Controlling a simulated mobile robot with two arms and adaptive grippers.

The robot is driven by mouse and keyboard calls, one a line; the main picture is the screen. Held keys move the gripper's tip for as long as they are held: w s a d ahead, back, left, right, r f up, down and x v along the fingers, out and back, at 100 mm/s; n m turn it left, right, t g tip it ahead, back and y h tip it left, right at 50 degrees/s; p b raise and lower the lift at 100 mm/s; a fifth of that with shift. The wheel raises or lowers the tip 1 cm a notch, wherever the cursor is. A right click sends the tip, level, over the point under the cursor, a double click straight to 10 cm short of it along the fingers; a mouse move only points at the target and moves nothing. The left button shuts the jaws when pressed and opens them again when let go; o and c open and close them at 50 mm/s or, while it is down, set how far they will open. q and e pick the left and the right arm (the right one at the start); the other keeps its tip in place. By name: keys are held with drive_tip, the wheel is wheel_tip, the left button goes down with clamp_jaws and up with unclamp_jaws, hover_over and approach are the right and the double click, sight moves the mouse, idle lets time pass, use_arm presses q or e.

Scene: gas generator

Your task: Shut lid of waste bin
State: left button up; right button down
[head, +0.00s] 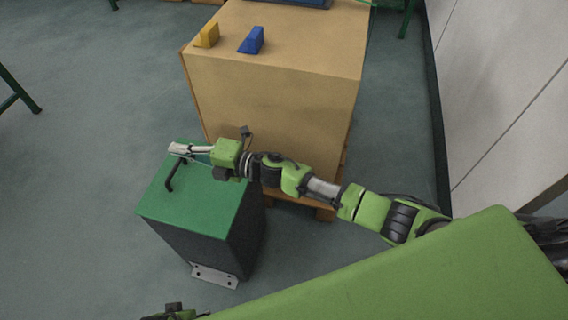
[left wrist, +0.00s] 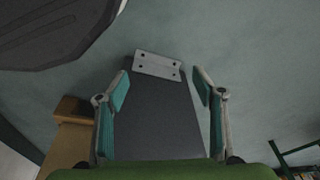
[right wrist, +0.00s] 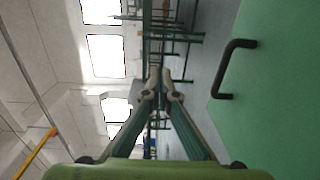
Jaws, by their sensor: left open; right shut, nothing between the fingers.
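The waste bin (head: 235,240) stands on the floor with a dark grey body and a metal bracket at its foot. Its green lid (head: 190,205) lies across the top and looks flat on the body. A black handle (head: 175,176) stands on the lid. My right gripper (head: 176,149) is shut and empty at the far edge of the lid, beside the handle; contact is unclear. In the right wrist view the lid (right wrist: 275,110) fills the right side, next to the shut fingers (right wrist: 163,75). My left gripper (left wrist: 160,88) is open, facing the bin's body (left wrist: 155,120).
A wooden crate (head: 275,110) stands just behind the bin, with a yellow block (head: 207,35) and a blue block (head: 252,40) on top. A pale wall panel (head: 500,90) is at the right. The floor (head: 80,180) left of the bin is clear.

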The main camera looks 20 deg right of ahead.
sight(176, 169)
drive_tip(key=shift+g+h, duration=0.4)
drive_tip(key=shift+h, duration=0.2)
drive_tip(key=a+f, duration=0.1)
drive_tip(key=f, duration=0.1)
drive_tip(key=w+a+f+b, duration=0.1)
drive_tip(key=w+a+f, duration=0.1)
drive_tip(key=f, duration=0.1)
drive_tip(key=shift+a+f, duration=0.1)
drive_tip(key=shift+f, duration=0.2)
use_arm(q)
wheel_tip(176, 169, up, 7)
drive_tip(key=w, duration=0.2)
drive_tip(key=shift+a+f+b, duration=0.15)
drive_tip(key=shift+a+b, duration=0.15)
drive_tip(key=shift+b, duration=0.15)
use_arm(e)
drive_tip(key=shift+w+a+f, duration=0.2)
drive_tip(key=shift+a+f, duration=0.05)
drive_tip(key=shift+f, duration=0.3)
drive_tip(key=shift+w+a+f, duration=0.15)
drive_tip(key=shift+a+f, duration=0.05)
drive_tip(key=shift+f, duration=0.35)
